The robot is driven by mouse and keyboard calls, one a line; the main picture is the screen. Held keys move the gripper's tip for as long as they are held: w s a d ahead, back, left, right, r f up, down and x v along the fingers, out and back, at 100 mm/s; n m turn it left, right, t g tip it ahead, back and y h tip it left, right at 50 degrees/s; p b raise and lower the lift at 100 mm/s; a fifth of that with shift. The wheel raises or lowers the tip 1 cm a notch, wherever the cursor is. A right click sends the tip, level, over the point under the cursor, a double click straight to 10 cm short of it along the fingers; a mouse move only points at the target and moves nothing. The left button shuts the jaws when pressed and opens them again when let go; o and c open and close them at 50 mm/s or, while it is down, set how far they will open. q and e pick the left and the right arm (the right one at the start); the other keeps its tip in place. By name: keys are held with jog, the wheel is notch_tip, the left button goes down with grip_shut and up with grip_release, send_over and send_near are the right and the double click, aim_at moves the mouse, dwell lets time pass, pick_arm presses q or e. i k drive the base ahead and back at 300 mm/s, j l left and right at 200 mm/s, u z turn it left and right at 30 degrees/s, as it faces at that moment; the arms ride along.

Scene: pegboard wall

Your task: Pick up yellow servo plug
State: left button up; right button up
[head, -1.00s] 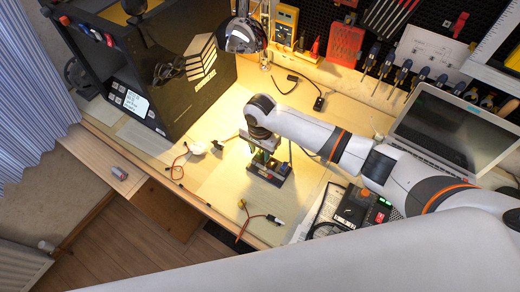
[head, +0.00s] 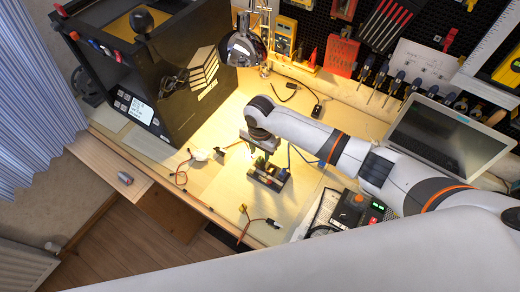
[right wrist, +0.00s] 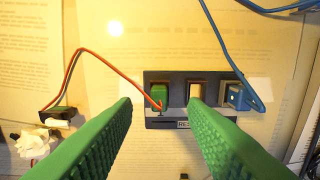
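A small yellow piece (head: 243,208) lies near the table's front edge in the head view, with thin wires running to a dark connector (head: 275,222). It is too small to tell whether it is the yellow servo plug. My right gripper (head: 258,148) is over a dark block with slots (head: 282,181). In the right wrist view its two green fingers (right wrist: 162,103) are spread with nothing between them. My left gripper is not in view.
A servo with a white horn (right wrist: 33,141) lies left of the block. A black cabinet (head: 170,110) stands at the left and a lamp (head: 243,50) hangs at the back. A laptop (head: 450,135) and a red-lit device (head: 358,208) are at the right.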

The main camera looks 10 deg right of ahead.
aim_at(242, 210)
jog(key=k, duration=1.5)
